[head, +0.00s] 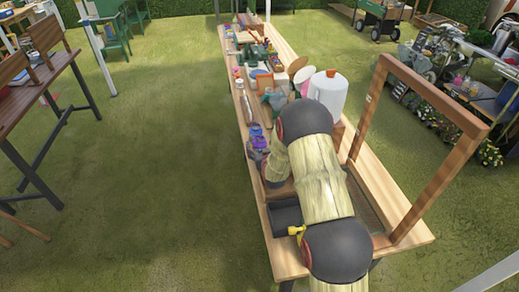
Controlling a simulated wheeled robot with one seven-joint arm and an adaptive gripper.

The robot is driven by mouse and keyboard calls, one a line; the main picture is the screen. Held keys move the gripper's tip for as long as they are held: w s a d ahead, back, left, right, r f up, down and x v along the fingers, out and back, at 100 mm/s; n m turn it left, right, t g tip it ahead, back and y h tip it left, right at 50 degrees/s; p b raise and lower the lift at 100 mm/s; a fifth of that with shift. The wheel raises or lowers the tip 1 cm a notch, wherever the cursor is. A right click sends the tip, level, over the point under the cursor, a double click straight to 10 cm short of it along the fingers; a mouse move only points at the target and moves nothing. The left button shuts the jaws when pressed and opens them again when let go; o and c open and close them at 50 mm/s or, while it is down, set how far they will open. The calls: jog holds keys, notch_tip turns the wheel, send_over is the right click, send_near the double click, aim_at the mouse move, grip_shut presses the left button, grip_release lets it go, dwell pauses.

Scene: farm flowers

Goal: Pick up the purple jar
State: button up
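A small purple jar (258,142) shows near the left edge of the long wooden table, with a blue top or blue item at its far side. I cannot tell whether these are one thing. My arm comes in from the lower right and bends over the table. My gripper (261,154) is small and dark at its end, right by the near side of the purple jar. The arm partly hides the gripper's fingers, so I cannot tell whether they touch or enclose the jar.
A wooden frame (432,98) rises at the table's right side. A dark tray (286,216) lies near the front. A bottle (246,105) and clutter fill the far table.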

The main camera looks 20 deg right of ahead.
jog(key=c, duration=1.2)
jog(key=shift+c, duration=0.4)
jog(key=shift+r, duration=0.1)
